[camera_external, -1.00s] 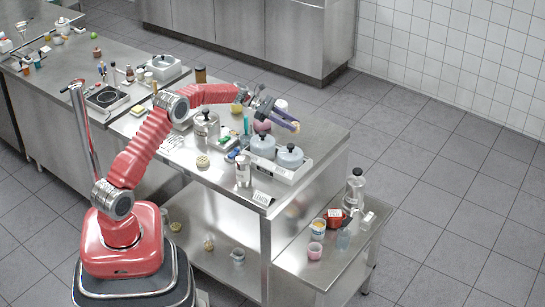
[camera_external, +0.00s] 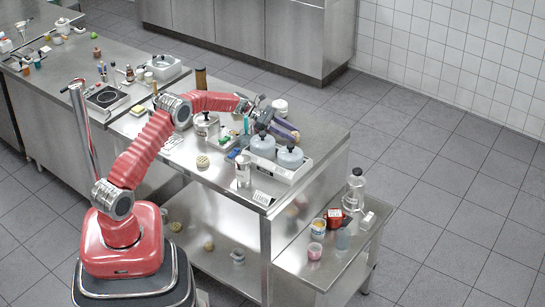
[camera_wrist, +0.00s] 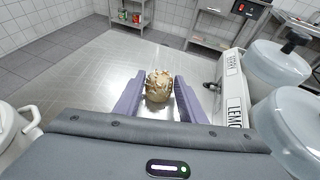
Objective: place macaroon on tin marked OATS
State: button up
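My gripper (camera_external: 296,135) is over the right part of the steel bench, close above and behind two lidded pots. In the wrist view its purple fingers (camera_wrist: 159,88) are closed around a rough golden-brown round piece, apparently the macaroon (camera_wrist: 159,86), held at the fingertips. A white tin (camera_external: 280,104) stands behind the gripper in the external view. A pale round vessel (camera_wrist: 12,128) shows at the left edge of the wrist view. A silver tin (camera_external: 243,173) stands near the bench's front edge. I cannot read OATS on any of them.
The two lidded pots (camera_external: 290,157) sit in a white tray (camera_wrist: 232,78) with labels, one starting LEMO, close right of the gripper in the wrist view. A beige ball (camera_external: 202,162) lies on the bench. A lower side table (camera_external: 290,262) holds cups and a bottle.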

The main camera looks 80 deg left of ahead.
jog(key=o, duration=0.4)
jog(key=shift+c, duration=0.2)
jog(key=v, duration=1.4)
jog(key=shift+f, duration=0.1)
jog(key=shift+o, duration=0.5)
